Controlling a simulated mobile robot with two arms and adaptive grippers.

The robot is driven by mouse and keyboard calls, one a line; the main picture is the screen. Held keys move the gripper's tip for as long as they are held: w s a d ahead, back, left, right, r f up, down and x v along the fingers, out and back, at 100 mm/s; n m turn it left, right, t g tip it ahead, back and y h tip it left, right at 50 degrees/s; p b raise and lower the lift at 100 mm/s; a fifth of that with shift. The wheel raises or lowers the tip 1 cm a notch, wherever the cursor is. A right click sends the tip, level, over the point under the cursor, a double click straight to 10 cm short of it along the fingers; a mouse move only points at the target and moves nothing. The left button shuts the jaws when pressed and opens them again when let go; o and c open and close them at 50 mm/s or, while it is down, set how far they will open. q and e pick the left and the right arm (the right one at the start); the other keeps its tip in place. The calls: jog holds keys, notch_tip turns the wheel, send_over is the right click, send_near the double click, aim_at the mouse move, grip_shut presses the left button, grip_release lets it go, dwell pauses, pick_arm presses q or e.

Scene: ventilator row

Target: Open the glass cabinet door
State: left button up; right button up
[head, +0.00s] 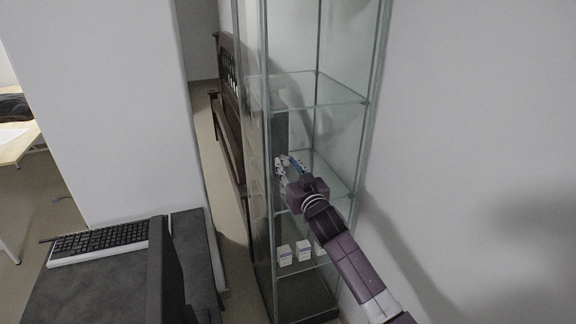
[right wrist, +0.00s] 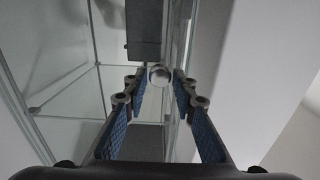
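The tall glass cabinet (head: 316,100) stands against the wall, with a thin metal frame and glass shelves. My right gripper (head: 290,166) is at its front, about mid-height. In the right wrist view my right gripper (right wrist: 158,88) is open, its blue-padded fingers spread. A small round pale knob (right wrist: 159,75) shows between the fingertips; I see no finger touching it. It appears by the upright glass door edge (right wrist: 181,45). I cannot tell from these frames whether the door is fully closed. My left gripper is not in view.
Small white boxes (head: 303,250) stand on a low shelf. A dark grey upright block (right wrist: 143,30) shows beyond the fingers. A white wall (head: 480,130) is close on the right. A dark desk (head: 95,285) with a keyboard (head: 100,240) is at lower left. A wooden bench (head: 229,110) stands behind.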

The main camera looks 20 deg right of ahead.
grip_shut()
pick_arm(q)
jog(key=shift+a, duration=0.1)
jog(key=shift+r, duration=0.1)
pick_arm(e)
jog(key=shift+s, duration=0.1)
